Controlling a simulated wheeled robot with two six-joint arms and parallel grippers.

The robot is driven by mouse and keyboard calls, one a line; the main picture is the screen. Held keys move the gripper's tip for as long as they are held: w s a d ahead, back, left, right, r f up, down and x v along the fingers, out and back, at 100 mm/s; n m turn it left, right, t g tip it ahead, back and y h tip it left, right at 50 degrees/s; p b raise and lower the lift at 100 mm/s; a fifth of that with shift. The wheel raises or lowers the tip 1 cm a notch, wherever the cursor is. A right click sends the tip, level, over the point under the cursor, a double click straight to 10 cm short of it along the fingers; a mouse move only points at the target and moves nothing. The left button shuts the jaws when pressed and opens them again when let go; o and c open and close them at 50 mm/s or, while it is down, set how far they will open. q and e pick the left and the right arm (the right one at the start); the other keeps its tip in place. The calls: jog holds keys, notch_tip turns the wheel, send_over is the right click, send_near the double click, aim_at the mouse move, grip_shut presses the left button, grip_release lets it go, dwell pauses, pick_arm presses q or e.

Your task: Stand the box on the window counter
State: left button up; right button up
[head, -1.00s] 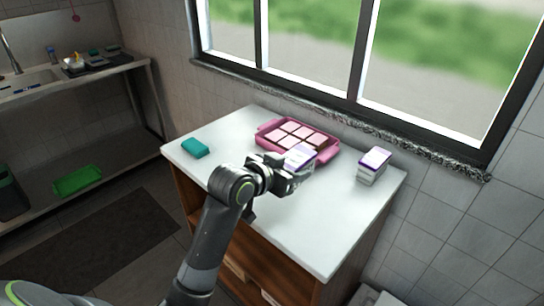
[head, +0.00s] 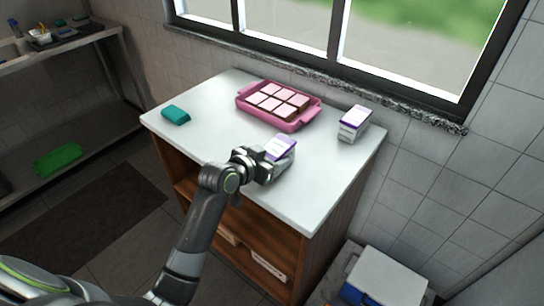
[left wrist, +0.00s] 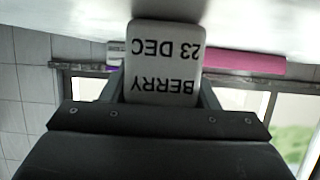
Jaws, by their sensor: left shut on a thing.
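A white and purple box (head: 281,149) is in my left gripper (head: 268,165), near the middle of the white window counter (head: 212,135). The gripper is shut on it. In the left wrist view the held box (left wrist: 163,62) shows a pale face with upside-down text, "BERRY" and "23 DEC". I cannot tell whether its lower end touches the counter. My right gripper is not in view.
A pink tray (head: 279,121) with several pink-topped squares lies at the back of the counter, behind the held box. A teal block (head: 176,115) lies at the left. The front right counter is bare.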

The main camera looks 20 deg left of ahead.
pick_arm(q)
jog(key=shift+f, duration=0.1)
jog(key=o, duration=1.2)
jog(key=shift+s+r, duration=0.15)
jog(key=shift+r, duration=0.05)
jog(key=v, duration=1.1)
jog(key=shift+s+a+r, duration=0.15)
jog(key=shift+s+r, duration=0.05)
jog(key=shift+s, duration=0.1)
